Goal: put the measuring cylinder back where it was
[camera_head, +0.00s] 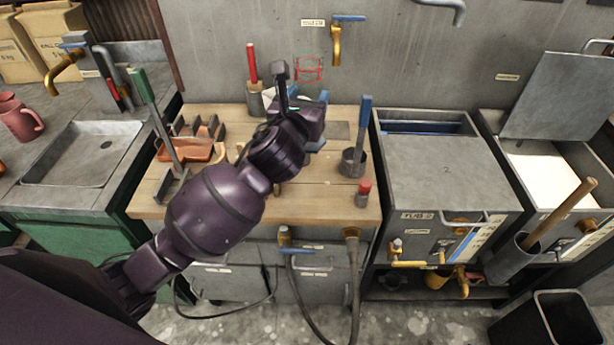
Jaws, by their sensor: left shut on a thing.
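My left gripper (312,112) is over the back of the wooden workbench (320,203), at the end of my purple arm. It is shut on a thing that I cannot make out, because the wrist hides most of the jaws. I cannot clearly pick out the measuring cylinder. A small red wire outline (308,69) shows against the wall just above the gripper; I cannot tell whether it is a holder or a vessel. My right gripper is not in view.
A blue-handled tool stands in a grey cup (353,162) at the bench's right, with a red-capped jar (363,194) in front. A gold tap (337,46) projects from the wall.

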